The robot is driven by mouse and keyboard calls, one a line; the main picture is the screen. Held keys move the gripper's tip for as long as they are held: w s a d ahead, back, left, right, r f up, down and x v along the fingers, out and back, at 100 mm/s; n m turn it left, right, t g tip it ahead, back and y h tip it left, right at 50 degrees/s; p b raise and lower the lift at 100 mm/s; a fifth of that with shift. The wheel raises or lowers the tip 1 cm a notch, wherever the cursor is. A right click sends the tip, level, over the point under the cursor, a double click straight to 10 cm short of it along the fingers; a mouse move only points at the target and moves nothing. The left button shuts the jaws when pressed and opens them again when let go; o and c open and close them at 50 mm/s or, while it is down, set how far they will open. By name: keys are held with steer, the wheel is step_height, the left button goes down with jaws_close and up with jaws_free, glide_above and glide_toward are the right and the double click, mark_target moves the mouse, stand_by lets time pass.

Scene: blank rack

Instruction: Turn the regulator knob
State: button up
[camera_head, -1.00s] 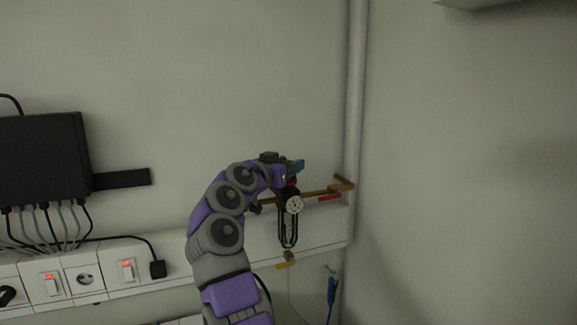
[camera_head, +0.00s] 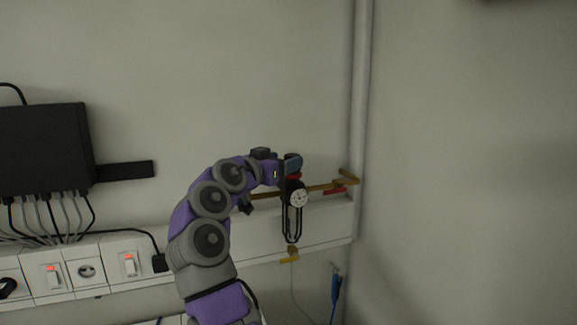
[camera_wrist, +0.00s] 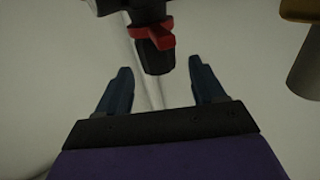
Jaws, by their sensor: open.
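My gripper (camera_head: 292,163) is at the regulator's top in the head view. In the wrist view my gripper (camera_wrist: 160,68) is open, its two dark blue fingertips either side of the black end and slightly short of it. Contact is not visible. In the head view the fingers hide the knob.
A brass pipe (camera_head: 325,187) runs behind the regulator toward a white vertical pipe (camera_head: 361,120) at the corner. A white trunking with sockets and switches (camera_head: 130,264) runs below. A black box (camera_head: 42,150) with cables is at left. The right wall is bare.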

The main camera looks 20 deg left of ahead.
steer(key=b+v, duration=0.3)
steer(key=v, duration=1)
steer(key=shift+w+a, duration=0.15)
steer(key=shift+a, duration=0.2)
steer(key=shift+o, duration=0.2)
steer(key=shift+w, duration=0.1)
